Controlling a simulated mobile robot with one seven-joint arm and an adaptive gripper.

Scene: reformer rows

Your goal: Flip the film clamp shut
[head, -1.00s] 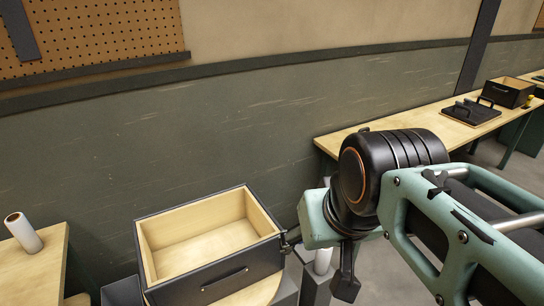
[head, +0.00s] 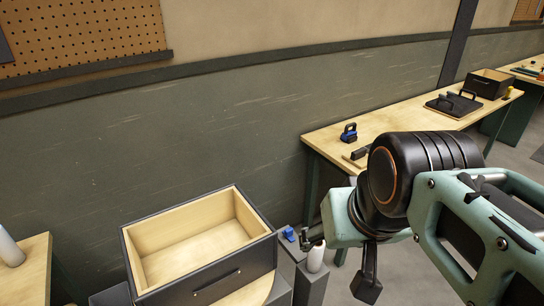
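I cannot pick out the film clamp with certainty. A small blue part (head: 288,233) shows beside the right rim of an open wooden box with a dark front (head: 215,280); it is too small to tell what it is. A blue-and-black device (head: 348,133) stands on the bench along the wall. My teal and black arm enters from the right. A small dark part (head: 311,239), which seems to be the end of my gripper, shows left of the teal link, just right of the blue part and apart from the box. Its fingers are too small and partly hidden to read.
A white cylinder (head: 316,257) stands on a dark stand right of the box. A wooden table (head: 28,275) with a white roll (head: 8,248) is at left. The wall bench (head: 400,119) holds a black handled panel (head: 453,105) and another box (head: 491,84). Grey floor is open at right.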

